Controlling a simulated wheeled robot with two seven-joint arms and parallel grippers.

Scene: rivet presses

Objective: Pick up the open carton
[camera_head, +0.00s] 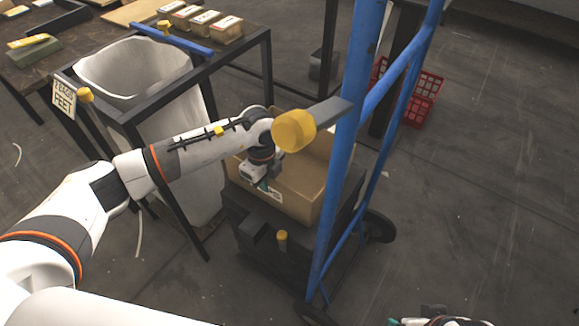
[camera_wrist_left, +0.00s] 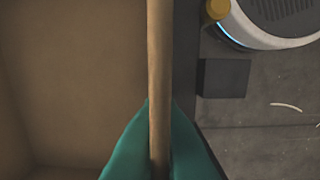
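The open carton (camera_head: 300,190) is a brown cardboard box on the black base of the blue hand truck, partly hidden by my left arm and the truck's frame. My left gripper (camera_head: 263,184) is at the carton's near left wall. In the left wrist view, the teal fingers of my left gripper (camera_wrist_left: 160,150) stand on both sides of the carton wall (camera_wrist_left: 160,70) and appear to press against it. The carton's bare inside shows left of that wall. My right gripper (camera_head: 432,320) is only partly in view at the bottom edge, and its fingers are not clear.
The blue hand truck (camera_head: 347,130) has upright rails and a yellow-ended grey lever (camera_head: 295,131) close to my left arm. A black frame holds a white bag (camera_head: 130,70) on the left. Red crates (camera_head: 423,97) stand behind. The floor on the right is clear.

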